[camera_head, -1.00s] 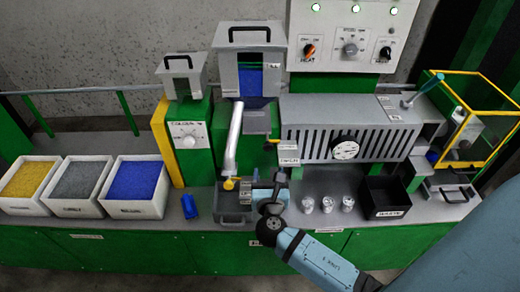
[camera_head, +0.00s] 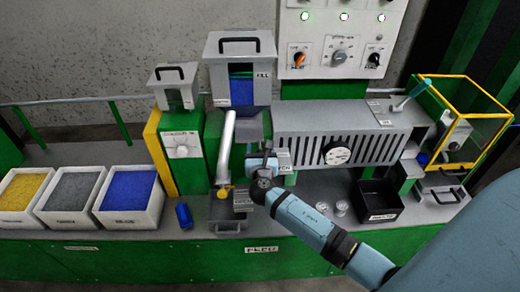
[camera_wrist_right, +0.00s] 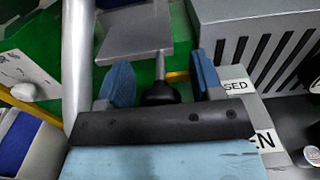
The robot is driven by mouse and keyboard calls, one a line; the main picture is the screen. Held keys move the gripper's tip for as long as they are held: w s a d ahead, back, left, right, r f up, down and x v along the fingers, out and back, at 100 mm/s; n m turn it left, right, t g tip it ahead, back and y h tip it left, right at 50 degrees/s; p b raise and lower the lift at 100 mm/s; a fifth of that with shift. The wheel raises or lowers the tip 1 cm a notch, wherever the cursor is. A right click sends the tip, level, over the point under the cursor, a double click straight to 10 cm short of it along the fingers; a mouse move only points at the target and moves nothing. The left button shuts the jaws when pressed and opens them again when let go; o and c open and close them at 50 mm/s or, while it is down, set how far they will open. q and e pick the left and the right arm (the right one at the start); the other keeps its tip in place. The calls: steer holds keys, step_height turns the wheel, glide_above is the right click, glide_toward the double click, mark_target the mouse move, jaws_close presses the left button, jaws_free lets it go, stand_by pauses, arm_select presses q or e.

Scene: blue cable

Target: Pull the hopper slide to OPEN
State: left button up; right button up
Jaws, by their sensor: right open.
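The hopper (camera_head: 240,50) is a grey box with a window onto blue pellets and a black handle on its lid. The grey slide plate (camera_wrist_right: 133,32) shows below it in the right wrist view, with a thin rod ending in a black knob (camera_wrist_right: 160,93). My right gripper (camera_wrist_right: 162,88) is open, with its blue fingers on either side of the knob and gaps visible. In the head view the right gripper (camera_head: 262,162) is below the hopper and hides the knob. A partly hidden label ending in "SED" (camera_wrist_right: 235,87) and one ending in "EN" (camera_wrist_right: 265,140) lie to its right.
A silver pipe (camera_head: 226,145) runs close on the gripper's left, above a grey tray (camera_head: 230,222). The slatted grey barrel (camera_head: 350,133) is close on the right.

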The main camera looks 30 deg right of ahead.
jaws_close()
steer(key=p+v, duration=0.2)
steer(key=v, duration=0.4)
steer(key=shift+s+f, duration=0.15)
steer(key=shift+a, duration=0.1)
steer(key=shift+c, duration=0.5)
jaws_free()
steer(key=shift+o, duration=0.5)
steer(key=shift+s, duration=0.1)
